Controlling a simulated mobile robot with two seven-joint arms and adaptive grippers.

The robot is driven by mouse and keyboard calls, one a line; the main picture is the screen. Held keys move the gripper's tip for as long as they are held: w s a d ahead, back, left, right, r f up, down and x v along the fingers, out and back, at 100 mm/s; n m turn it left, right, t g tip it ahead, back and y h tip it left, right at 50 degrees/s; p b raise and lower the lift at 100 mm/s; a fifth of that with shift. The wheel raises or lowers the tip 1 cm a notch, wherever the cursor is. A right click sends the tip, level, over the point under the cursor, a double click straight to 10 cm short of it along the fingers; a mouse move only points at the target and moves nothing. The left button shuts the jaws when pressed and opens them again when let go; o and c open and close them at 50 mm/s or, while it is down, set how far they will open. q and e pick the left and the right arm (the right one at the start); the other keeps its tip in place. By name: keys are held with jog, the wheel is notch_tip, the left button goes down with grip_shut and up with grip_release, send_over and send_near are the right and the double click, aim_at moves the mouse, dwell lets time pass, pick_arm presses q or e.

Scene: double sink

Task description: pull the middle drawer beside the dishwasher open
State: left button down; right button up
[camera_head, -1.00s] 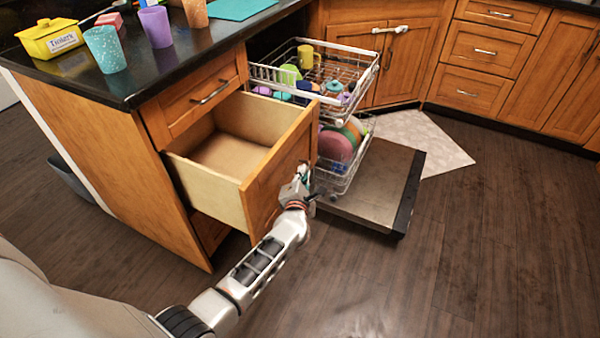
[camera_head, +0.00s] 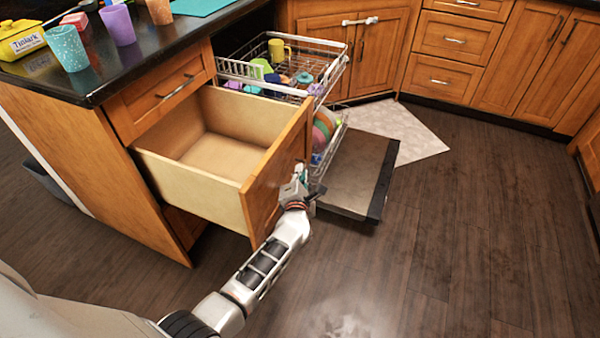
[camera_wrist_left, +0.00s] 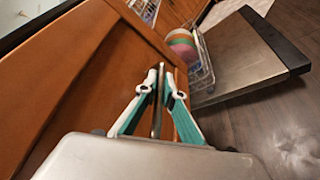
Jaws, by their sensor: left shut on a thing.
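The middle drawer (camera_head: 205,150) beside the dishwasher stands far out of its cabinet in the head view, and its inside looks empty. Its wooden front (camera_head: 280,172) faces right. My left gripper (camera_head: 300,178) is at the outer side of that front. In the left wrist view my left gripper (camera_wrist_left: 157,98) is shut on the drawer's metal handle (camera_wrist_left: 157,110), with a finger on each side of it. The dishwasher's open door (camera_head: 352,178) lies low behind the drawer. My right gripper is not in view.
The pulled-out dishwasher racks (camera_head: 285,70) hold cups and plates close behind the drawer. The dark counter (camera_head: 150,50) above carries cups and a yellow box (camera_head: 22,40). The wooden floor (camera_head: 450,240) to the right is clear.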

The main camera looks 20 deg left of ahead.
pick_arm(q)
jog(key=shift+s+f, duration=0.1)
jog(key=shift+f, duration=0.05)
jog(key=c, duration=2.2)
grip_release()
jog(key=shift+o, duration=0.2)
jog(key=v, duration=1.2)
